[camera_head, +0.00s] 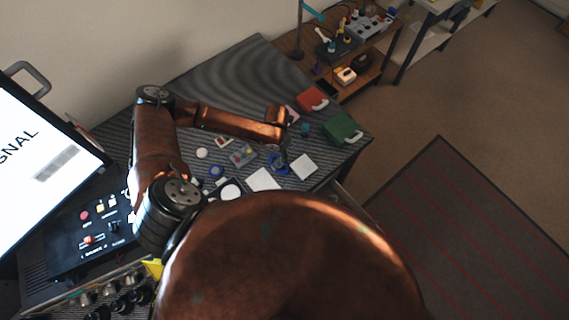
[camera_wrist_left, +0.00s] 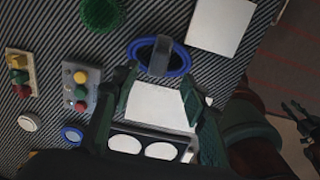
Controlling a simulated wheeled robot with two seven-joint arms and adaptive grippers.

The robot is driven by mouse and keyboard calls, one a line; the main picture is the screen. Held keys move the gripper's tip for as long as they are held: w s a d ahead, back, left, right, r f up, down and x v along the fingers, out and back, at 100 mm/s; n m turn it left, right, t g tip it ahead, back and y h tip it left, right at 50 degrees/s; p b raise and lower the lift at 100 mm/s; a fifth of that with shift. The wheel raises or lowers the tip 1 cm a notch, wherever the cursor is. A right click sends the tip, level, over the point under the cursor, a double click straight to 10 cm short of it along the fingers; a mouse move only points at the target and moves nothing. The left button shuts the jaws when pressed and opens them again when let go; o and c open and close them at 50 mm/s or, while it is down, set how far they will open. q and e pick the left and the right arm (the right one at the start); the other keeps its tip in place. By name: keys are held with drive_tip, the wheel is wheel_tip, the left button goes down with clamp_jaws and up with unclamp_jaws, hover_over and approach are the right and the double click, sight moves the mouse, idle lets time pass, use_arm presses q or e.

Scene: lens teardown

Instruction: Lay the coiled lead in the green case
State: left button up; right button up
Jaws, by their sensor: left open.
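The coiled lead is a blue oval ring (camera_wrist_left: 184,62) lying on the grey striped mat, with a dark grey piece standing across its middle; it also shows in the head view (camera_head: 272,168). My left gripper (camera_wrist_left: 160,80) is open, its fingertips apart and just short of the ring, with nothing between them. In the head view, my left gripper (camera_head: 281,158) hangs over the coil and partly hides it. The green case (camera_head: 342,129) lies at the mat's right edge, right of the coil. A dark claw-like shape (camera_wrist_left: 299,118) at the wrist view's right may be my right gripper, too unclear to tell.
White sheets (camera_wrist_left: 220,24) (camera_head: 263,180) lie close to the coil. A green round bristly item (camera_wrist_left: 102,12) and button blocks (camera_wrist_left: 81,88) lie nearby. A red case (camera_head: 312,98) sits behind the green case. A lit monitor (camera_head: 40,150) stands at the left.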

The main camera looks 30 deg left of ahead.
sight(279, 160)
use_arm(q)
wheel_tip(279, 160, down, 4)
drive_tip(key=shift+w+r, duration=0.15)
drive_tip(key=shift+r, duration=0.05)
wheel_tip(279, 160, down, 2)
drive_tip(key=shift+f, duration=0.2)
drive_tip(key=shift+c, duration=1.1)
drive_tip(key=c, duration=0.5)
clamp_jaws()
use_arm(e)
drive_tip(key=shift+w+a+r, duration=0.2)
drive_tip(key=shift+w+a, duration=0.4)
drive_tip(key=shift+w, duration=0.15)
